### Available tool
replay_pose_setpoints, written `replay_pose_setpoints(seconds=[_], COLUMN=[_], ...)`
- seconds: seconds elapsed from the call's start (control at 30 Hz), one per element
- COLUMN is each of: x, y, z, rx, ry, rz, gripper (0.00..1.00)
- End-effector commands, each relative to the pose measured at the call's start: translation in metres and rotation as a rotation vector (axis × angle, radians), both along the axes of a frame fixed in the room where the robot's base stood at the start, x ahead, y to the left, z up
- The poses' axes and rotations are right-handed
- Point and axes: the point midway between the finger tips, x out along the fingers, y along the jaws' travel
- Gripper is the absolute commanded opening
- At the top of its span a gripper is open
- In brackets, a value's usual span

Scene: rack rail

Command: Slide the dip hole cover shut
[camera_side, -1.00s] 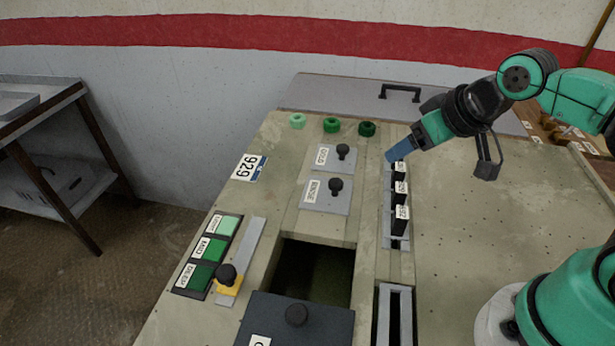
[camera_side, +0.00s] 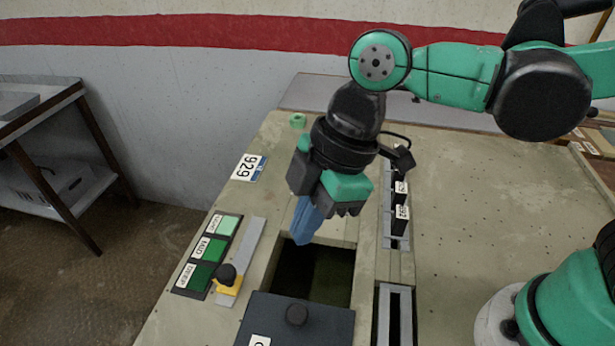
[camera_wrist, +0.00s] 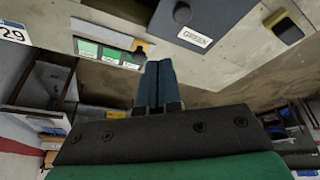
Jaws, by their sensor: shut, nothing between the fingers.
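The dip hole cover (camera_side: 285,325) is a dark grey plate with a round black knob (camera_side: 296,314) on top. It lies at the near side of the dark rectangular dip hole (camera_side: 315,272), which is open to view in the side view. My gripper (camera_side: 303,238), with blue fingers, is shut and empty. It is above the far left edge of the hole, apart from the cover. In the wrist view the cover (camera_wrist: 215,22) shows at the top with its knob and a label, beyond the fingertips (camera_wrist: 158,64).
A slider with a yellow base and black knob (camera_side: 227,276) sits beside green labelled panels (camera_side: 210,250) on the left. Black labelled blocks (camera_side: 401,215) stand in a slotted rail on the right. A grey slotted rail (camera_side: 394,315) lies right of the cover. A green ring (camera_side: 297,120) is at the back.

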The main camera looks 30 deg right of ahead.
Motion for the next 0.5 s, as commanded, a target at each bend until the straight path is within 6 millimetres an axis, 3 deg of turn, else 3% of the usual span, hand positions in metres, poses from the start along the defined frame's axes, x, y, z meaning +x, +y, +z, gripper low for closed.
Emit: replay_pose_setpoints(seconds=[0.03,0.1,0.2,0.37,0.5], x=[-0.010,-0.023,-0.035,-0.039,-0.040], y=[0.020,0.039,0.054,0.060,0.066], z=[-0.002,-0.004,-0.007,-0.016,-0.035], rx=[-0.005,-0.007,-0.005,-0.004,-0.004], ry=[0.012,0.025,0.035,0.038,0.036], rz=[0.146,0.308,0.442,0.483,0.481], gripper=[0.00,0.00,0.00,0.00,0.00])
